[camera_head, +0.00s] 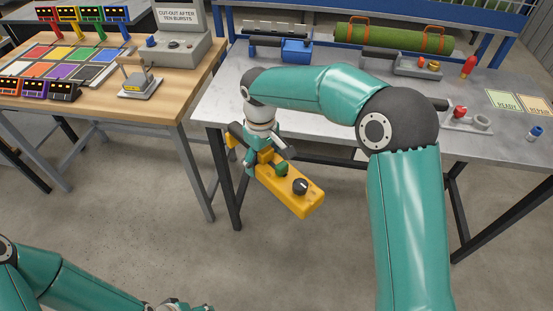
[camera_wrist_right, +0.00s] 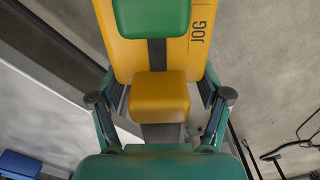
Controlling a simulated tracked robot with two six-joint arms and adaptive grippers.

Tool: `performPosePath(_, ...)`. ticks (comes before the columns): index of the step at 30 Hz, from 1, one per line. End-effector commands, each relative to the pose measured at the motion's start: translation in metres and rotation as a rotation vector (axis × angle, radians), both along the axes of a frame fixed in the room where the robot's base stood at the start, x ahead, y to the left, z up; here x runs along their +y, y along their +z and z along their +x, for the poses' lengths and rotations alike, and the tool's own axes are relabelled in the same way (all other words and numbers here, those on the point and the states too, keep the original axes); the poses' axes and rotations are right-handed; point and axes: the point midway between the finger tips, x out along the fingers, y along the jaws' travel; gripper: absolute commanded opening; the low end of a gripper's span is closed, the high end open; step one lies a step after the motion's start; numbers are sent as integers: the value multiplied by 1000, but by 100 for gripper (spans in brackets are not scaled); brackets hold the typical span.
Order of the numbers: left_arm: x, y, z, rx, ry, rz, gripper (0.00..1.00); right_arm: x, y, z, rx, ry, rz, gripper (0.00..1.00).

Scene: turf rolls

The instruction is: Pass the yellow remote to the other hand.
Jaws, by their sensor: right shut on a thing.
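The yellow remote (camera_head: 290,193) is a long yellow box with a black knob (camera_head: 300,186) and a green part (camera_head: 281,169). It hangs tilted in the air in front of the grey table. My left arm comes in at the bottom left. Only a sliver of its wrist end shows at the bottom edge, and its fingers cannot be made out.
A wooden table (camera_head: 185,88) at the left holds coloured tiles and a grey box (camera_head: 176,47). The floor between my arms is clear.

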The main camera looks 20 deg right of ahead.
Motion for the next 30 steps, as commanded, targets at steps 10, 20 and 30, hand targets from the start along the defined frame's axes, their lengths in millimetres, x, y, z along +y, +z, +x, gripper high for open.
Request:
performPosePath(10, 0, 0, 0, 0, 0, 0, 63, 66, 4, 47, -2, 524, 0, 13)
performPosePath(20, 0, 0, 0, 0, 0, 0, 63, 104, 7, 75, -4, 847, 0, 13)
performPosePath(30, 0, 0, 0, 0, 0, 0, 63, 121, 9, 88, -4, 994, 0, 13)
